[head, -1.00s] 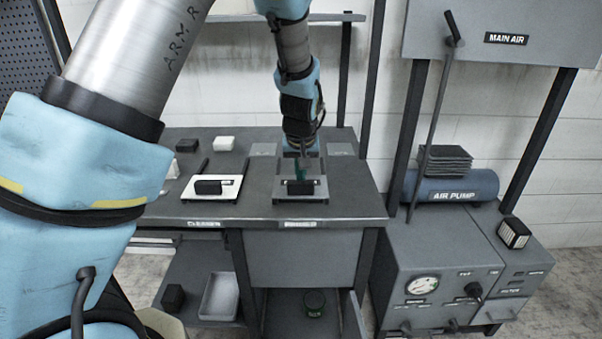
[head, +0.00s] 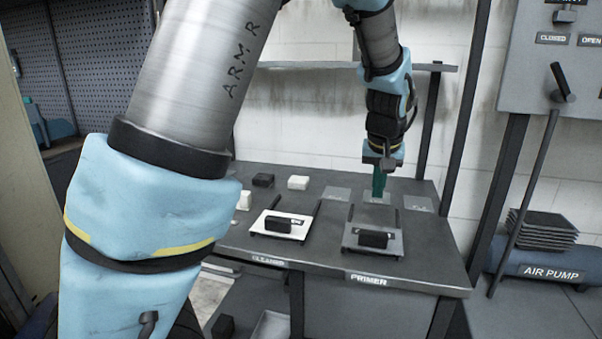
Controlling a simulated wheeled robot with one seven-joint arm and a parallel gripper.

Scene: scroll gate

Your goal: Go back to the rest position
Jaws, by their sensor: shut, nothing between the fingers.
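My gripper (head: 379,184) hangs pointing down at the end of my blue and silver arm, over the back right part of the workbench (head: 330,264). Its green fingers are shut with nothing seen between them. They are behind the grey tray labelled PRIMER (head: 396,246), close to a flat grey plate (head: 372,198); whether they touch it I cannot tell. A black block (head: 373,239) sits on the grey tray, apart from the fingers.
A white tray (head: 260,226) with a black block (head: 278,225) stands to the left. Black (head: 263,180) and white (head: 298,182) blocks lie behind it. A lever (head: 523,200), dark posts and an air pump (head: 548,270) stand at the right.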

